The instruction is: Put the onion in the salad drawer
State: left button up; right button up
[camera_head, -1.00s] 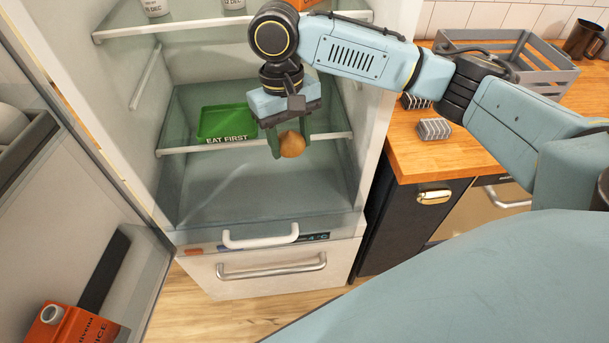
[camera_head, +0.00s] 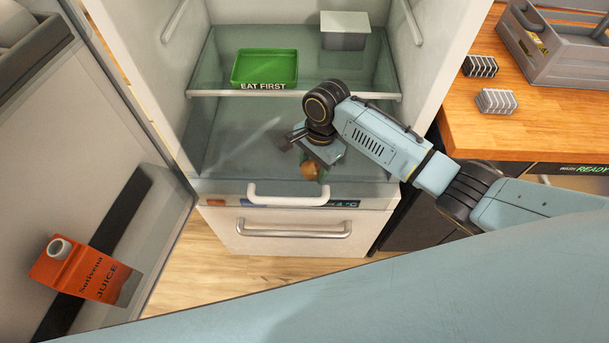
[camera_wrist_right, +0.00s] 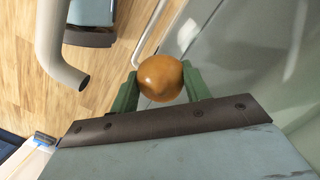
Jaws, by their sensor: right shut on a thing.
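The onion (camera_head: 309,170) is round and orange-brown. My right gripper (camera_head: 312,168) is shut on it, and the wrist view shows the onion (camera_wrist_right: 160,77) between the two green fingers of the right gripper (camera_wrist_right: 160,85). It is held in front of the fridge's lower space, above the salad drawer. The salad drawer front (camera_head: 230,190) sits at the bottom of the fridge, with a white handle (camera_head: 288,195). Whether the drawer is pulled out is hard to tell. My left gripper is not in view.
A green EAT FIRST tray (camera_head: 265,68) and a lidded container (camera_head: 345,30) stand on the glass shelf above. The open fridge door at left holds an orange juice carton (camera_head: 85,270). A wooden counter (camera_head: 500,130) with a grey crate (camera_head: 555,50) is at right.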

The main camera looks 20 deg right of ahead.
notch_tip(320, 180, down, 4)
jog(key=shift+r+b, duration=0.2)
jog(key=shift+b, duration=0.25)
notch_tip(320, 180, down, 3)
jog(key=shift+f+b, duration=0.1)
jog(key=shift+b, duration=0.5)
jog(key=shift+f, duration=0.3)
jog(key=shift+r, duration=0.1)
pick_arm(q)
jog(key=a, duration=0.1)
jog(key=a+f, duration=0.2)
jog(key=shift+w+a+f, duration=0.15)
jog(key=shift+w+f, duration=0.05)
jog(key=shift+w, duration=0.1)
pick_arm(e)
jog(key=o, duration=1)
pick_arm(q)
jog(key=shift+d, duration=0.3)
